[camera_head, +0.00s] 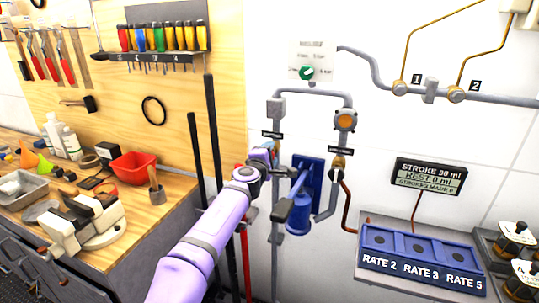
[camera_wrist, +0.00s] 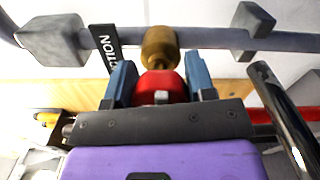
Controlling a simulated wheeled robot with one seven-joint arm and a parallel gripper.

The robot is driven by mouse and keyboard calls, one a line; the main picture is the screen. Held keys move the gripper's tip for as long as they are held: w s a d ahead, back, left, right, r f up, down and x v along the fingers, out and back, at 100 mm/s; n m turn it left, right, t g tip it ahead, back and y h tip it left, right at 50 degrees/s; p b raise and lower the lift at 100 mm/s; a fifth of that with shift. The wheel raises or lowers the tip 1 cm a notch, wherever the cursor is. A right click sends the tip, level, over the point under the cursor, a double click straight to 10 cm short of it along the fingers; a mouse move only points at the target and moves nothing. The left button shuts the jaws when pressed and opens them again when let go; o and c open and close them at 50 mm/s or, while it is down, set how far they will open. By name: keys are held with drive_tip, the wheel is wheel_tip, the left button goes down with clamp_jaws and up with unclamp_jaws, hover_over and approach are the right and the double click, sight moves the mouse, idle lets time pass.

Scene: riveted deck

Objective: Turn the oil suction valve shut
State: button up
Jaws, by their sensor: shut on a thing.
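The oil suction valve shows in the wrist view as a brass body (camera_wrist: 160,47) on a grey pipe, with a red handle (camera_wrist: 162,86) on it. A black label (camera_wrist: 106,50) ending in "CTION" is beside it. My gripper (camera_wrist: 158,72) has its two blue-grey fingers on either side of the red handle and is shut on it. In the head view my gripper (camera_head: 268,153) is at the left vertical pipe, just below a small black label (camera_head: 272,134), and hides the valve. I cannot tell how far the handle is turned.
A blue pump (camera_head: 300,210) with a grey lever is close to the right of my gripper. A second brass valve (camera_head: 338,162) is on the right pipe. Dark rods (camera_head: 215,150) stand at the left. A workbench (camera_head: 150,215) with tools is further left. A display (camera_head: 430,176) reads "REST 0 ml".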

drive_tip(key=shift+f, duration=0.1)
drive_tip(key=o, duration=0.9)
drive_tip(key=shift+o, duration=0.2)
drive_tip(key=v, duration=1)
drive_tip(key=shift+s, duration=0.4)
drive_tip(key=shift+a, duration=0.15)
